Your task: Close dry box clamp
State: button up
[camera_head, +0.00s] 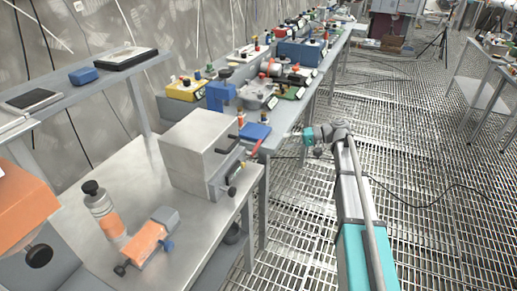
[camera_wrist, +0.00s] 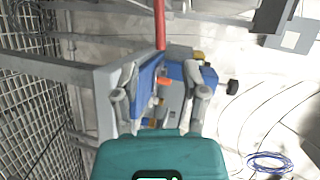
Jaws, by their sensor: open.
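A grey metal box (camera_head: 200,155), which looks like the dry box, stands on the near steel table. Dark-tipped levers (camera_head: 228,140) show on its right side, with a red handle (camera_head: 254,148) beside them. In the wrist view a red bar (camera_wrist: 160,25) reaches in from the top, ahead of the fingers; it looks like the same red handle. My gripper (camera_head: 297,135) is over the walkway, right of the box and apart from it. In the wrist view its two fingers (camera_wrist: 160,97) are spread wide with nothing held between them. The clamp's latch position is too small to tell.
A blue block (camera_head: 255,131) lies at the table edge near the red handle. More benches with equipment run behind.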

aim_at(257, 145)
jog(key=b+x, duration=0.2)
jog(key=x, duration=1)
jog(key=shift+b, duration=0.35)
